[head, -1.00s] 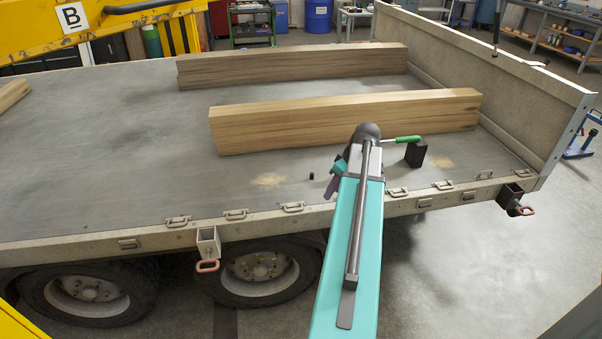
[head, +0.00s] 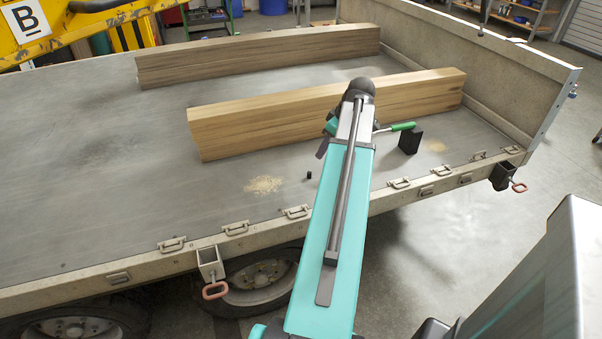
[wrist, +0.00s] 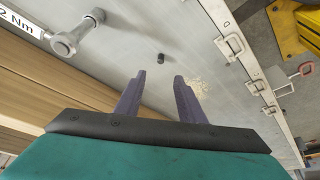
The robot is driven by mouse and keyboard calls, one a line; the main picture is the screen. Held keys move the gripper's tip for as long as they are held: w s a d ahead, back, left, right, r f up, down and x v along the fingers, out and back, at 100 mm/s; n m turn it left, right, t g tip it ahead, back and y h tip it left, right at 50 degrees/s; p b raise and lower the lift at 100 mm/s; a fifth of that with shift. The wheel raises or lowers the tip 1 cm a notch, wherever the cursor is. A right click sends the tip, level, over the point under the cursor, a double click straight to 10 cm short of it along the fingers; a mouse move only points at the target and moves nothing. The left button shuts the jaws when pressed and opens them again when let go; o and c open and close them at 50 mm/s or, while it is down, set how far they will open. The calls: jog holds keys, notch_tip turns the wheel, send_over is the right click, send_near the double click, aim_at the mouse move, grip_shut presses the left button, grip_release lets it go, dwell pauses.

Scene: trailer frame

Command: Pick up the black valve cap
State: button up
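The black valve cap (head: 309,175) is a tiny dark cylinder standing on the grey trailer deck (head: 100,150), left of my arm in the head view. In the wrist view the valve cap (wrist: 161,58) lies ahead of and between my fingertips, with a clear gap. My gripper (wrist: 159,75) is open, its two purple fingers apart with nothing between them. In the head view my arm hides most of the gripper; a purple finger shows at its left side.
Two long timber beams (head: 320,103) (head: 260,55) lie on the deck behind. A green-handled tool (head: 402,127) and a black block (head: 411,142) are right of my arm. In the wrist view a metal tool end (wrist: 66,42) is at left. Latches (head: 297,212) line the near deck edge.

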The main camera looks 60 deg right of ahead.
jog(key=shift+w+a, duration=0.1)
jog(key=shift+w, duration=0.1)
send_over(310, 172)
jog(key=s, duration=0.2)
jog(key=shift+s+f+p, duration=0.2)
jog(key=shift+f+p, duration=0.1)
jog(key=shift+f, duration=3.65)
jog(key=shift+p+x, duration=0.45)
jog(key=shift+x, duration=2.15)
jog(key=shift+c, duration=0.2)
grip_shut()
